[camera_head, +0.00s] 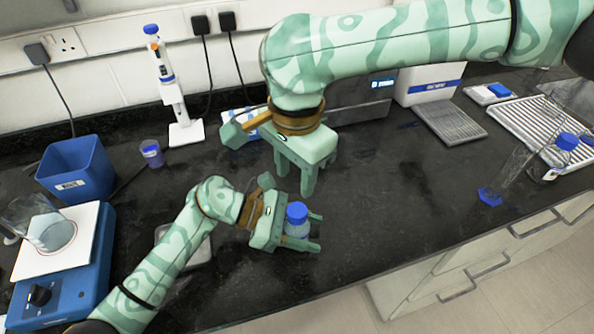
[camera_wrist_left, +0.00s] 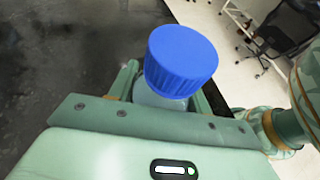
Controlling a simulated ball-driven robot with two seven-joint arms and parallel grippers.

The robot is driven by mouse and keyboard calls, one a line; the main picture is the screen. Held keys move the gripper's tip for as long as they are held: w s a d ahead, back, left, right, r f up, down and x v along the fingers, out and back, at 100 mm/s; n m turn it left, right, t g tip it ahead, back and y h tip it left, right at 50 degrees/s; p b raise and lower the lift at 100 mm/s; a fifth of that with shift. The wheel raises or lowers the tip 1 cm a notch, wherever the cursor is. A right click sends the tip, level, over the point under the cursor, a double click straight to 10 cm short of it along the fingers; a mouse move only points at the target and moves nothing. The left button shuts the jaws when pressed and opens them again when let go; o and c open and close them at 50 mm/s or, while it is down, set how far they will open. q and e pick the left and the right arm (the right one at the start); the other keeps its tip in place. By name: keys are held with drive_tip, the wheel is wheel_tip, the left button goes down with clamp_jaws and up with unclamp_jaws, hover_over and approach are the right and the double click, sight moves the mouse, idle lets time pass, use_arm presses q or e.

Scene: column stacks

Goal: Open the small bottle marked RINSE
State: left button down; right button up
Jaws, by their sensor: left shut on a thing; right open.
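A small clear bottle with a blue cap (camera_head: 297,213) stands upright between the fingers of my left gripper (camera_head: 304,232). The gripper is shut on the bottle's body, below the cap. In the left wrist view the ribbed blue cap (camera_wrist_left: 181,60) sits on the bottle's neck, and a little of the bottle's clear body (camera_wrist_left: 158,97) shows under it. I cannot read a label on this bottle. My right gripper (camera_head: 295,183) is open and empty, fingers pointing down, above and behind the bottle.
A blue bin (camera_head: 75,168), a small blue-capped vial (camera_head: 152,153) and a pipette on its stand (camera_head: 166,85) are at the left. A hotplate with a beaker (camera_head: 60,275) stands front left. Glassware (camera_head: 552,158) and a drying rack (camera_head: 545,125) are at the right.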

sight(297, 210)
drive_tip(key=shift+s+d+f, duration=0.2)
drive_tip(key=shift+s+f, duration=0.05)
drive_tip(key=shift+m, duration=0.3)
wheel_tip(297, 210, down, 8)
drive_tip(key=shift+r, duration=0.25)
drive_tip(key=shift+c, duration=0.2)
